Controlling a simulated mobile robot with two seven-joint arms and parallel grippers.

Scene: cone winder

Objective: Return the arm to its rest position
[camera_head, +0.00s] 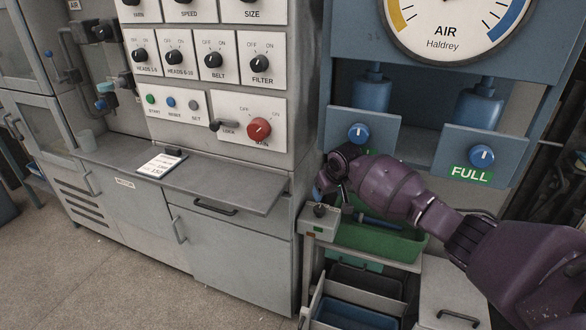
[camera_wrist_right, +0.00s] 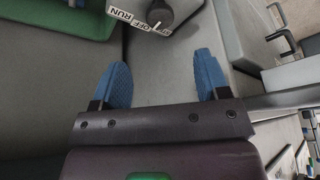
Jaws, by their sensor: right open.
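My purple right arm comes in from the right in the head view. Its gripper (camera_head: 322,186) is over the small grey switch box (camera_head: 318,226), in front of the blue cabinet. In the right wrist view the gripper (camera_wrist_right: 163,80) has its two blue fingers wide apart with nothing between them. A dark knob (camera_wrist_right: 160,13) with a RUN and OFF label lies beyond the fingertips, apart from them. My left gripper is not in view.
The grey control panel (camera_head: 215,62) with its red main knob (camera_head: 259,129) and protruding shelf (camera_head: 225,188) stands to the left. A green tray (camera_head: 375,240) lies under my forearm. The blue cabinet (camera_head: 425,150) with valve knobs is behind. Open floor (camera_head: 60,270) is at the lower left.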

